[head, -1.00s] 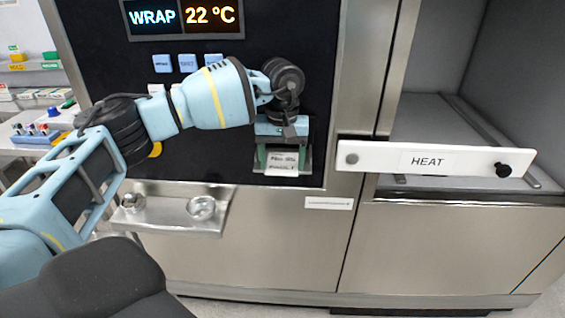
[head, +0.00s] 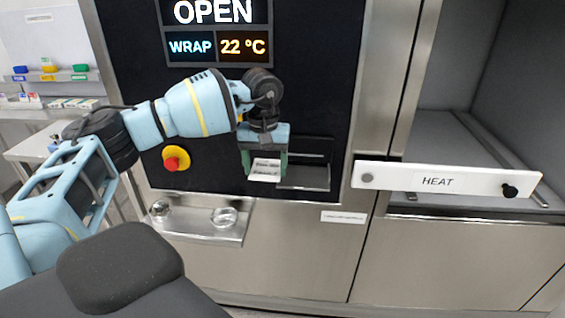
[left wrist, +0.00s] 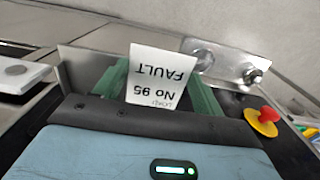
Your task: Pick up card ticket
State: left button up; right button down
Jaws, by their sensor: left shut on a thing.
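The card ticket (head: 265,169) is a small white printed card at the front of the machine's dark panel. In the left wrist view the card (left wrist: 158,75) reads "No 95 FAULT" upside down. My left gripper (head: 265,160) has green fingers and is shut on the card, which sticks out past the fingertips. The gripper is just left of the metal ticket tray (head: 305,178) below a dark slot, and the card is clear of most of that tray. The bare tray surface shows. My right gripper is out of view.
A red emergency knob (head: 176,158) on a yellow base sits left of the gripper. A steel shelf with two round cups (head: 230,232) juts out below. A white "HEAT" bar (head: 440,180) crosses an open bay at the right. A white table (head: 40,135) stands at far left.

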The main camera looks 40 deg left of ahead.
pick_arm(q)
jog(key=s+a+p, duration=0.1)
jog(key=s+a, duration=0.3)
jog(key=shift+s+a+r, duration=0.2)
jog(key=shift+s+r, duration=0.1)
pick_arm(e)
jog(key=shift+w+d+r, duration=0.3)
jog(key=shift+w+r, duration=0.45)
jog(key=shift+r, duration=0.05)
